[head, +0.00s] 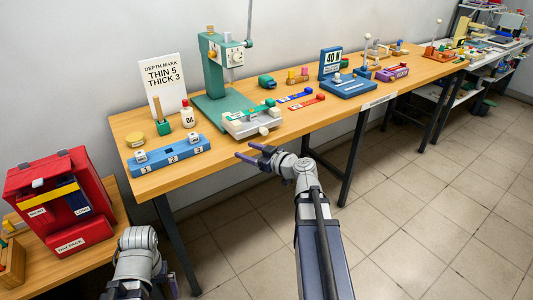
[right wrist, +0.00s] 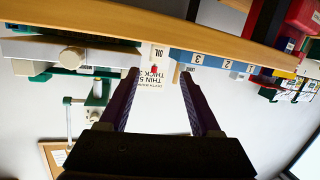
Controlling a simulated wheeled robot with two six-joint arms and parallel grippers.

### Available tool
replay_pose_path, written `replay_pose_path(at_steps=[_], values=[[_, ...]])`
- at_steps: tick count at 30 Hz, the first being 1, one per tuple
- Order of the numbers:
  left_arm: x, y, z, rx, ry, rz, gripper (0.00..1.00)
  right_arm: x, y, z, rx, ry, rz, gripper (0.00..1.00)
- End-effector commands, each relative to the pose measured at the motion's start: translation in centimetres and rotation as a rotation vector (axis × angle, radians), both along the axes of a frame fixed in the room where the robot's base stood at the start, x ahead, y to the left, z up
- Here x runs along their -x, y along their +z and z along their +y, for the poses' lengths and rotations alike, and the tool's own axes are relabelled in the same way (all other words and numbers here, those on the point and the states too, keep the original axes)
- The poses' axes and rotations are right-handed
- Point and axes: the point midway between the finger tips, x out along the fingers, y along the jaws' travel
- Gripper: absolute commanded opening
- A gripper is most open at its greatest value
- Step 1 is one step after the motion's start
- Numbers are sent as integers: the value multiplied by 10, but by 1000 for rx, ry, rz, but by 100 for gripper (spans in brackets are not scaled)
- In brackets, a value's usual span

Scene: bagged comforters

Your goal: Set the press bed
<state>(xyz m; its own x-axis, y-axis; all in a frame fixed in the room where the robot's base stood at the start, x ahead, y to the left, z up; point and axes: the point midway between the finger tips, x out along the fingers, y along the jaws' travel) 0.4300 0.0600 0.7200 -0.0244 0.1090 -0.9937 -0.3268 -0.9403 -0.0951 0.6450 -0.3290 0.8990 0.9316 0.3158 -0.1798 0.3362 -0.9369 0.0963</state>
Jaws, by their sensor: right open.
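The green press (head: 215,75) stands on the long wooden table, with a white dial on its head. Its pale bed (head: 250,122) juts toward the table's front edge and also shows in the right wrist view (right wrist: 95,57). A white sign (head: 163,85) behind it reads "DEPTH MARK THIN 5 THICK 3". My right gripper (head: 246,152) is just off the table's front edge, in front of the bed, apart from it. Its fingers are spread and empty in the right wrist view (right wrist: 159,78). My left gripper (head: 166,281) is low at the left, mostly hidden behind its arm.
A blue block (head: 170,157) numbered 1 to 3 holds white pieces left of the press. An oil bottle (head: 187,116) stands behind it. Blue and red bars (head: 306,105) lie to the right. The floor in front is clear.

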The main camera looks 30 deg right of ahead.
Motion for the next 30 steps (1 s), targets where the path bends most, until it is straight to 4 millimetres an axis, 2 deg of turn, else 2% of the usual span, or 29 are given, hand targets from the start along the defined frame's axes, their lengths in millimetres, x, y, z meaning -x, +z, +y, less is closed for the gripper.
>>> replay_pose_path(at_steps=[1,3,6,9,14,17,24,30], values=[[0,-23,0,0,0,0,100,2,-13,-30,10,-60,-52,64],[0,-33,0,0,0,0,100,6,-11,-62,28,-130,-112,64],[0,-41,0,0,0,0,100,12,-8,-92,47,-200,-167,64],[0,-44,0,0,0,0,100,15,-5,-107,57,-234,-192,64],[0,-42,0,0,0,0,100,15,-3,-110,62,-243,-199,64],[0,-42,0,0,0,0,100,7,-3,-110,62,-241,-198,64],[0,-42,0,0,0,0,100,-30,-3,-106,60,-237,-198,64],[0,-42,0,0,0,0,100,-54,-3,-104,60,-237,-198,64]])
